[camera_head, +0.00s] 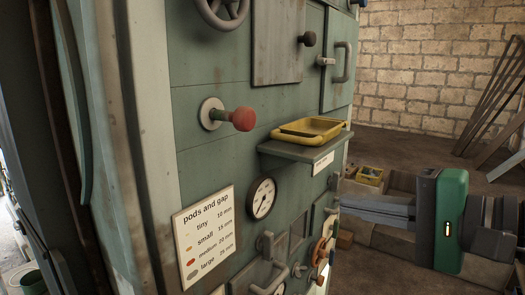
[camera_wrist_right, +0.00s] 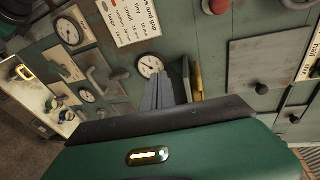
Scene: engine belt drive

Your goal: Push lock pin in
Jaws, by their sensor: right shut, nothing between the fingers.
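No part is labelled as the lock pin, so I cannot tell for sure which one it is. A red knob (camera_head: 241,118) stands out from the green panel (camera_head: 225,160) on a short metal shaft with a round plate. It also shows at the top edge of the wrist view (camera_wrist_right: 215,5). A black knob (camera_head: 308,38) sits beside a grey hatch plate (camera_head: 278,42). My right gripper (camera_head: 348,205) is at the right, below the shelf and apart from both knobs. In the wrist view its grey fingers (camera_wrist_right: 158,88) are together and empty. My left gripper is not in view.
A shelf (camera_head: 300,150) with a yellow tray (camera_head: 290,134) juts out between the red knob and my right gripper. A gauge (camera_head: 262,198), a sign (camera_head: 206,240), handles and valve knobs cover the lower panel. A handwheel (camera_head: 222,10) is above. Metal bars lean at the right wall.

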